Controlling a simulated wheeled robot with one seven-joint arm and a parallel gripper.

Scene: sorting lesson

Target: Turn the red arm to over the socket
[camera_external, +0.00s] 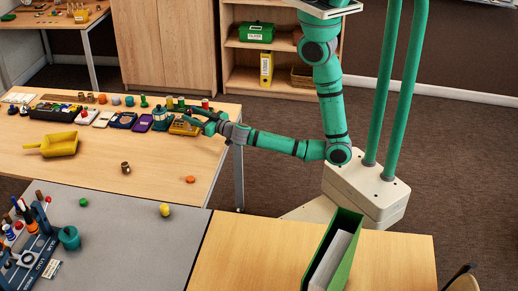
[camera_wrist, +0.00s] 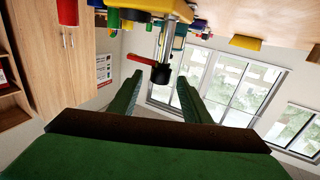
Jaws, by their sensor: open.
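In the wrist view, which looks upside down, a short red arm (camera_wrist: 140,58) sticks out to the left from a black hub (camera_wrist: 161,74) on a steel post (camera_wrist: 169,38). My gripper (camera_wrist: 160,79) is open, with its two green fingers apart. The hub shows between and beyond the fingertips, and I cannot tell whether they touch it. In the external view my gripper (camera_external: 198,119) is low over the right end of the back table, beside a yellow tray (camera_external: 184,128). I cannot make out the socket in either view.
A yellow scoop (camera_external: 59,144) lies farther left. The table's front middle is mostly clear. A green binder (camera_external: 335,250) stands on the near table.

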